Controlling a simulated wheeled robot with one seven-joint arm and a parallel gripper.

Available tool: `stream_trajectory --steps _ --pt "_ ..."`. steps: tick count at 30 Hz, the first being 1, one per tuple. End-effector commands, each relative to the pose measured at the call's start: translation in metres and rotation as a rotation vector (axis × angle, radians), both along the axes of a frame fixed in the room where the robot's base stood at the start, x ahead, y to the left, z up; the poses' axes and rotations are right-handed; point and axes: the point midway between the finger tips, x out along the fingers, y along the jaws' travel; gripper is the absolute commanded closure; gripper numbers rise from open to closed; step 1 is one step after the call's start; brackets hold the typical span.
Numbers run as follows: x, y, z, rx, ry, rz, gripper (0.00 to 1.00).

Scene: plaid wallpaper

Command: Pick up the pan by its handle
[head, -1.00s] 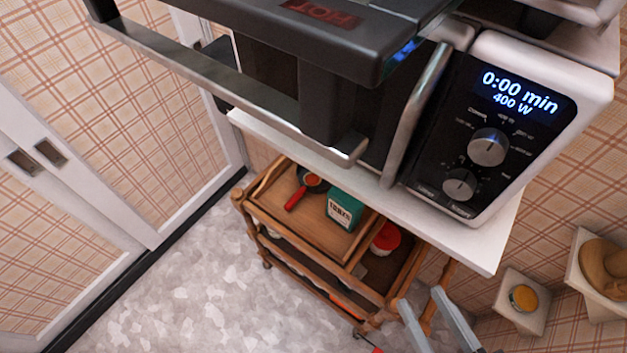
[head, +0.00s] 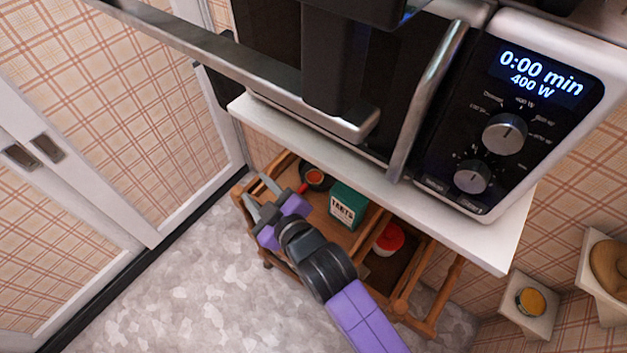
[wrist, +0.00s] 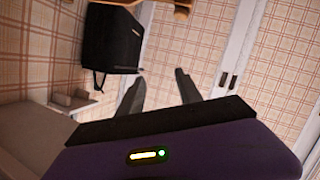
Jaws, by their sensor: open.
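The pan (head: 315,178) is small and dark with an orange-brown inside and a red handle (head: 302,189). It sits on the top of the wooden cart (head: 400,305), toward the back, in the head view. My gripper (head: 256,187) is open and empty, near the cart's left end. In the picture it is left of the pan, with a gap to the handle. My purple gripper body and dark wrist cover part of the cart top. The wrist view shows the two fingers (wrist: 161,88) spread, with nothing between them. I cannot make out the pan there.
A green box (head: 348,205) stands right of the pan. A red-and-white container (head: 389,239) is further right in the cart. A white shelf (head: 440,215) with a microwave (head: 490,120) overhangs the cart's back. Open floor (head: 200,290) lies at the left front.

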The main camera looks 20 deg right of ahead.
Motion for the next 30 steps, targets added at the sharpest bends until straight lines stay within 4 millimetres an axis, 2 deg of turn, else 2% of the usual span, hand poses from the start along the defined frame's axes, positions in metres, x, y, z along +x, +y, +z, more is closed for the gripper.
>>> stream_trajectory --steps 1,3,8,12,15,17,19,22,24,27,30 --pt "0.019 0.010 -0.001 -0.070 0.007 0.031 0.58" --pt "0.039 0.022 -0.007 -0.183 0.030 0.075 0.58" --pt "0.081 0.039 -0.017 -0.474 0.098 0.183 0.58" --pt "0.109 0.037 -0.026 -0.777 0.189 0.293 0.58" --pt "0.120 0.022 -0.033 -1.026 0.297 0.396 0.58" --pt "0.118 0.007 -0.040 -1.165 0.382 0.469 0.58" --pt "0.108 -0.011 -0.052 -1.292 0.483 0.557 0.58" --pt "0.079 -0.035 -0.077 -1.418 0.631 0.697 0.58" --pt "0.062 -0.048 -0.086 -1.474 0.706 0.787 0.58" --pt "0.047 -0.057 -0.087 -1.522 0.754 0.879 0.58" --pt "0.044 -0.059 -0.089 -1.543 0.759 0.919 0.58"
